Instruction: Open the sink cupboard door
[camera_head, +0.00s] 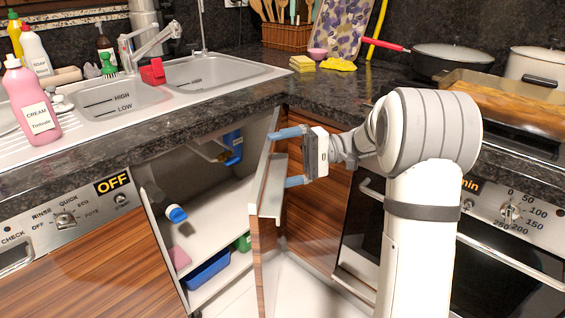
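The sink cupboard door (264,262) stands swung well out from its frame, seen nearly edge-on, with a wood-grain front and a pale inner side with a small shelf. The sink cupboard (205,215) is open below the sink and its inside shows. My gripper (280,158) is at the upper part of the door, on its right side, with two blue fingers spread wide apart and pointing left. The fingertips overlap the door in the picture. I cannot tell whether they touch it. No handle shows on the door.
Inside the cupboard are a blue tray (208,270), a pink item (180,258) and blue pipe parts (233,147). The dark countertop (225,118) overhangs it. An oven (510,260) stands at right behind my arm, and a dishwasher (75,250) at left.

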